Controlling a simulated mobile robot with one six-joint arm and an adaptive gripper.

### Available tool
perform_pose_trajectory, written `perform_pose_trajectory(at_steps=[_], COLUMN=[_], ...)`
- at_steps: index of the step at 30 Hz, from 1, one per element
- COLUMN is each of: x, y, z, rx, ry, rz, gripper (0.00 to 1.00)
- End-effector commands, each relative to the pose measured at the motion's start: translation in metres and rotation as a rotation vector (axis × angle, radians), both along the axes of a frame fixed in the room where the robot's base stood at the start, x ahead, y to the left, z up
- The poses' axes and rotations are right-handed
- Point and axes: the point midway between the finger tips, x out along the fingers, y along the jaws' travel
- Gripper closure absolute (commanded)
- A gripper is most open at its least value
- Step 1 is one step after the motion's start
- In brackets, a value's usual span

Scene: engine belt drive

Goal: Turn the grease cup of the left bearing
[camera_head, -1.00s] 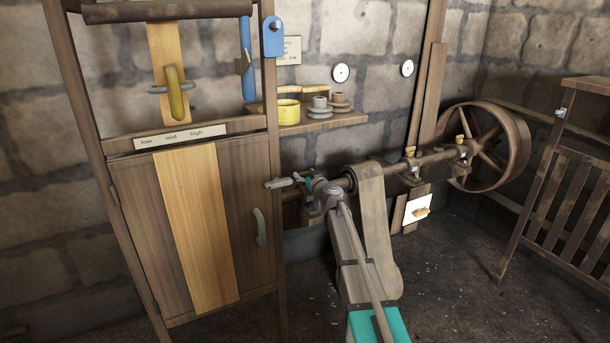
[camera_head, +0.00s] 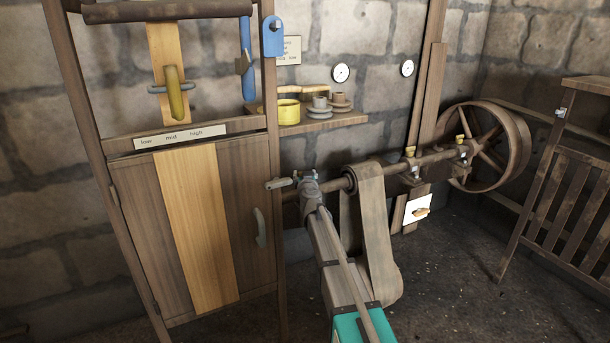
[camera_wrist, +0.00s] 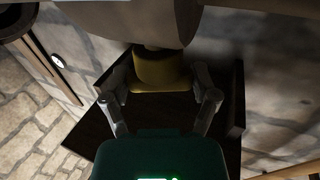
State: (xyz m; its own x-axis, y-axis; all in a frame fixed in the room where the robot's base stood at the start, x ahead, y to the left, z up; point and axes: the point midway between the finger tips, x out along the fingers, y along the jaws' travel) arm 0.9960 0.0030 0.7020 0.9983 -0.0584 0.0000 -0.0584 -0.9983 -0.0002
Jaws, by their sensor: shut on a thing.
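The brass-yellow grease cup (camera_wrist: 158,72) shows in the wrist view, below a large pale rounded part. My gripper (camera_wrist: 163,84) has one finger on each side of the cup and is shut on it. In the head view my arm reaches to the left end of the shaft, beside the cabinet. There my own arm hides the held cup and most of my gripper. Two other small yellow cups, a nearer one (camera_head: 410,150) and a farther one (camera_head: 460,138), sit on bearings farther right along the shaft (camera_head: 435,158).
A wooden cabinet (camera_head: 135,220) stands close on the left of my arm. A wide belt (camera_head: 375,235) hangs from the shaft just right of it. A shelf (camera_head: 345,121) with a yellow pot (camera_head: 288,112) is above. A large wheel (camera_head: 518,145) is at the right.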

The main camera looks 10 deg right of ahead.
Motion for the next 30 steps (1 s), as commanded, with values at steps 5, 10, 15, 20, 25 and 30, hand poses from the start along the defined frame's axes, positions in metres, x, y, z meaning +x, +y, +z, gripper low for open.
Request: perform_pose_trajectory(at_steps=[5, 10, 15, 20, 25, 30], x=[0.0015, 0.0017, 0.0015, 0.0015, 0.0015, 0.0015], y=[0.0013, 0.0010, 0.0003, 0.0002, 0.0003, 0.0004], z=[0.0001, 0.0001, 0.0001, 0.0002, 0.0002, 0.0002], rx=[0.000, 0.000, 0.000, 0.000, 0.000, 0.000], ry=[0.000, 0.000, 0.000, 0.000, 0.000, 0.000], rz=[-0.082, -0.142, -0.173, -0.179, -0.178, -0.177], gripper=[0.71, 0.71, 0.71, 0.71, 0.71, 0.05])
